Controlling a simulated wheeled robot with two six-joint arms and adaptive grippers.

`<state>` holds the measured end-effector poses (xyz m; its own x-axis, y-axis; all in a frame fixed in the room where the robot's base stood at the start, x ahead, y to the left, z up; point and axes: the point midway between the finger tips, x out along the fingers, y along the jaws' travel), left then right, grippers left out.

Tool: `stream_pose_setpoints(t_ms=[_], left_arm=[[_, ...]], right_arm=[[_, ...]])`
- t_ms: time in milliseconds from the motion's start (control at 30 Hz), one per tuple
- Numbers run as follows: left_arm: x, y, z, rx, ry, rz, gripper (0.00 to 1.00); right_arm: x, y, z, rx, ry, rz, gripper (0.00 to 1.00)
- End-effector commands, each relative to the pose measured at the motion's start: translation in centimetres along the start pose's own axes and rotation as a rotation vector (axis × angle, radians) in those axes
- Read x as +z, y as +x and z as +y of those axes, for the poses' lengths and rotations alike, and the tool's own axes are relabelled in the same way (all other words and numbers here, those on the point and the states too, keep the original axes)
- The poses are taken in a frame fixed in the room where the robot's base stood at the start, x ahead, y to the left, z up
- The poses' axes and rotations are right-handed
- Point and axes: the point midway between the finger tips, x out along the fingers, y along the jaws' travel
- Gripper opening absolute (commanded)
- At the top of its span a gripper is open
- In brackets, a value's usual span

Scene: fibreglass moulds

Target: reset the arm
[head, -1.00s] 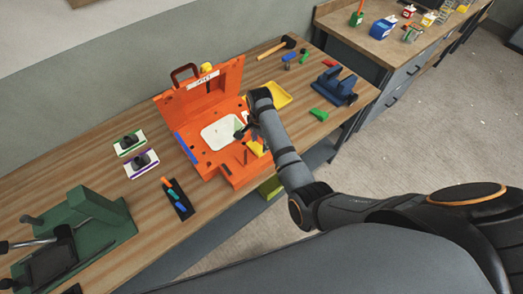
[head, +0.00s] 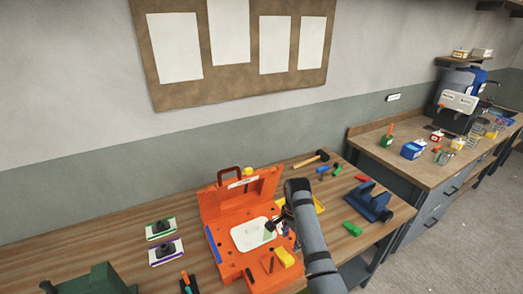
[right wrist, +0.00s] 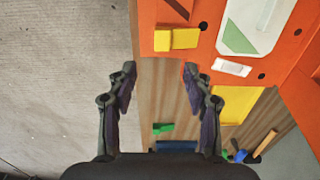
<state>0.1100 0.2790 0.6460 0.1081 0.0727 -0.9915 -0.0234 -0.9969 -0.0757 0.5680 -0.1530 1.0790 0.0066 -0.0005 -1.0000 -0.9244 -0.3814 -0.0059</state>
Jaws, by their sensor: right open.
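My right arm reaches in from the lower right of the head view. Its gripper (head: 278,222) is over the right side of the open orange case (head: 212,206), close to the white panel (head: 246,236). In the right wrist view the two fingers of the gripper (right wrist: 159,75) are spread apart with nothing between them. Below them are the edge of the orange case and bare wood. My left gripper is not in view.
A yellow block (head: 285,257) lies in the case near my right gripper. A yellow tray (head: 319,204), a blue vise (head: 368,203) and a green piece (head: 352,229) are to the right. Two small boards with black knobs stand left. Bare wooden bench (head: 110,253) lies further left.

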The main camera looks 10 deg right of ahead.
Motion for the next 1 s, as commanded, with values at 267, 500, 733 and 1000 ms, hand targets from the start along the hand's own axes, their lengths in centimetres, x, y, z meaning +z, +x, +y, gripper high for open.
stream_pose_setpoints(t_ms=[267, 500, 733, 1000], left_arm=[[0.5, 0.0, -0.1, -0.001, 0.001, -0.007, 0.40], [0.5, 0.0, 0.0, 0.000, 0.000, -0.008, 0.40], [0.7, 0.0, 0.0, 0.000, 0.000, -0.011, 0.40], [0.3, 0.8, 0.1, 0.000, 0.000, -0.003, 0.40]], right_arm=[[-1.9, 5.4, 11.0, -0.068, -0.389, 0.092, 0.51], [-1.3, 4.8, 19.2, -0.097, -0.775, 0.204, 0.51], [0.1, 2.7, 23.9, -0.103, -1.043, 0.277, 0.51], [1.3, 2.9, 26.6, -0.100, -1.255, 0.323, 0.51]])
